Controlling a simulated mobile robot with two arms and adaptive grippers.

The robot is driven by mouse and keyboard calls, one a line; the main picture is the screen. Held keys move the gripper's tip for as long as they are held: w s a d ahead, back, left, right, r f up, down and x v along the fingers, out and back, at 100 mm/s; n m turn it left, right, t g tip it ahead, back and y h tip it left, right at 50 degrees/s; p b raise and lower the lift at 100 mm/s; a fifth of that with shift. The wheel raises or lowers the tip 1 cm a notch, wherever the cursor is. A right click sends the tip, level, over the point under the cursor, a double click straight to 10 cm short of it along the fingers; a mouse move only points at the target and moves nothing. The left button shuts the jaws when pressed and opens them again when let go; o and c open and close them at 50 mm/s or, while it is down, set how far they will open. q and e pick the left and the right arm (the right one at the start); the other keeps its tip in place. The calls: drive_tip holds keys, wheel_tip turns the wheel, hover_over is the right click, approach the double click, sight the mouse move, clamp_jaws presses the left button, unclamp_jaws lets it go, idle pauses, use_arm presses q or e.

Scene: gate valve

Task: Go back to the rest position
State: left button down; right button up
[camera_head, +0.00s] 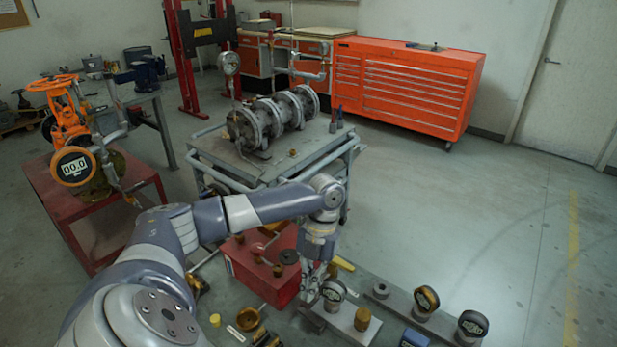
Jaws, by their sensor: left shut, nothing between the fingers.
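My left arm comes in from the lower left and bends down at the wrist. My left gripper (309,290) points down over the near workbench (375,268), shut and empty. An orange gate valve (68,118) with a handwheel (52,82) stands on a red table at the left. My right gripper is not in view.
A red box (243,262) with brass parts sits left of my gripper. Behind is a grey cart (215,150) with a large flanged pipe assembly (273,117). The floor at the right is clear.

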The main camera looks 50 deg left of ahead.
use_arm(q)
drive_tip(key=shift+v, duration=0.95)
drive_tip(key=shift+s, duration=0.1)
